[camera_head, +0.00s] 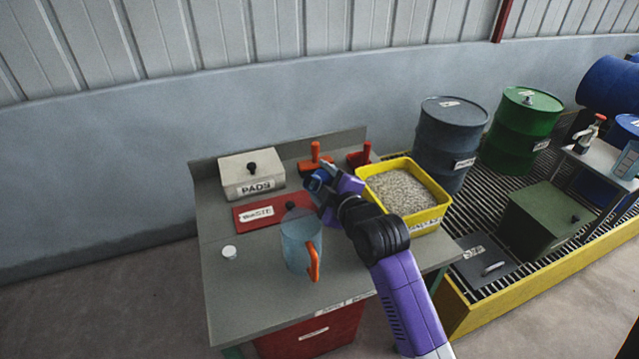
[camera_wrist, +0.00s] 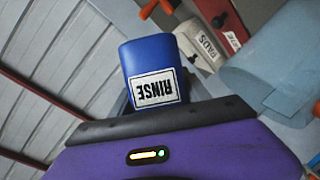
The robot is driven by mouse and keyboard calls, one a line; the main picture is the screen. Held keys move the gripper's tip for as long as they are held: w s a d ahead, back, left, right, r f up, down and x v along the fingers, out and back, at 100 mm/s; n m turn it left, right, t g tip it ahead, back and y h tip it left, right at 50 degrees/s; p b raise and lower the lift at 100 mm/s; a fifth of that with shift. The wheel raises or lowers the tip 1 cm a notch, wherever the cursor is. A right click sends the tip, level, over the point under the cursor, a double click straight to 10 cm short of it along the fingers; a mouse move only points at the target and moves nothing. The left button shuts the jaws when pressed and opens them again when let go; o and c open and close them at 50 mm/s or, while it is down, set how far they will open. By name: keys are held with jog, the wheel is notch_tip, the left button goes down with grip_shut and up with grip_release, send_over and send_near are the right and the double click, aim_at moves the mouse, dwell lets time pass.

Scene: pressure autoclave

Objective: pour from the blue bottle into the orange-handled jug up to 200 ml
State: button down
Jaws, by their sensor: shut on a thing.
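The blue bottle (camera_head: 319,181) is in my gripper (camera_head: 327,187), above the bench and behind and slightly right of the jug's rim. In the wrist view the bottle (camera_wrist: 152,72) shows a white label reading RINSE, and the jaws close on it at its lower edge in that picture. The bottle looks tilted in the head view; its mouth is hard to make out. The translucent pale-blue jug (camera_head: 296,246) stands upright on the bench, its orange handle (camera_head: 313,262) toward the front right. It also shows in the wrist view (camera_wrist: 270,70). I see no stream, and the jug's liquid level cannot be read.
A PADS box (camera_head: 252,174), a red WASTE lid (camera_head: 250,222), an orange-handled tool (camera_head: 315,160) and a red one (camera_head: 361,156) are behind. A yellow granule tray (camera_head: 436,186) is right. A small white cap (camera_head: 229,252) lies left. The bench's front left is clear.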

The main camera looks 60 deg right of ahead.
jog(key=shift+d+f+n+h+b, duration=0.15)
jog(key=shift+f+n+h+b, duration=0.3)
jog(key=shift+n+b, duration=0.5)
jog(key=shift+r, duration=0.25)
jog(key=shift+f+n+t+h+b, duration=0.3)
jog(key=shift+f+n+h+b, duration=0.05)
jog(key=shift+n+b, duration=0.4)
jog(key=shift+f+n+t+h+b, duration=0.3)
jog(key=shift+f+n+b, duration=0.05)
jog(key=shift+n+b, duration=0.35)
dwell(3.9)
jog(key=shift+n, duration=0.5)
jog(key=shift+a+r+n, duration=0.2)
jog(key=shift+r+n, duration=0.05)
jog(key=shift+n, duration=0.05)
dwell(0.7)
